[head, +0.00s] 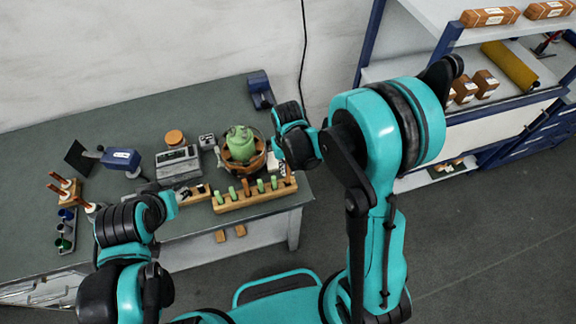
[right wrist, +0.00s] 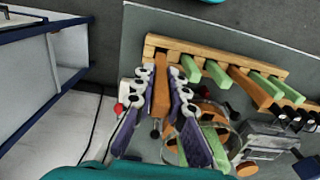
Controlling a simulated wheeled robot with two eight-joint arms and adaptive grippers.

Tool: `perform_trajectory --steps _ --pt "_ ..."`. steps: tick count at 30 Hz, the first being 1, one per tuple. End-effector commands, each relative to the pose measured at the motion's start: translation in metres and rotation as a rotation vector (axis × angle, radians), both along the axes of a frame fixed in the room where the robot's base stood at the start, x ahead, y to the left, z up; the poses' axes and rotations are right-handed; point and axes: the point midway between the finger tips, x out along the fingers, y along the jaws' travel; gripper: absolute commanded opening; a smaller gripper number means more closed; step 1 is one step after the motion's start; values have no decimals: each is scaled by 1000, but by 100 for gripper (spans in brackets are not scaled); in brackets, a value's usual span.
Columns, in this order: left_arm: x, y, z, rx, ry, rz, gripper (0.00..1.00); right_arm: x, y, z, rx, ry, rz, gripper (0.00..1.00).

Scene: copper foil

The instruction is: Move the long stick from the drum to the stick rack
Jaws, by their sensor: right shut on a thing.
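The stick rack (head: 255,202) is a long wooden bar near the front right edge of the table, holding several green sticks. It also shows in the right wrist view (right wrist: 228,47). My right gripper (right wrist: 161,97) is shut on a long orange-brown stick (right wrist: 161,80), whose far end overlaps the left end of the rack; I cannot tell whether it is seated. In the head view my right gripper (head: 274,168) is small and partly hidden. The round drum (head: 242,160), with green pieces in it, stands just behind the rack. My left gripper (head: 160,190) is mostly hidden behind its arm.
A grey device (head: 178,165) and an orange round piece (head: 175,138) stand left of the drum. A small wooden holder (head: 66,190) with brown sticks is at the far left. A shelf (head: 405,65) with boxes stands at the right. The back of the table is mostly clear.

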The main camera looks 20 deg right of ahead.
Motion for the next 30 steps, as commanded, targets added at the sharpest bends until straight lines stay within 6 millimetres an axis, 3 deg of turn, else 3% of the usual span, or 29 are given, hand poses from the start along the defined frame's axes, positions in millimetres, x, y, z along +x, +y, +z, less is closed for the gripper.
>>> perform_trajectory --steps 30 --pt "0 0 -9 0 0 0 40 0 0 -7 0 0 0 0"
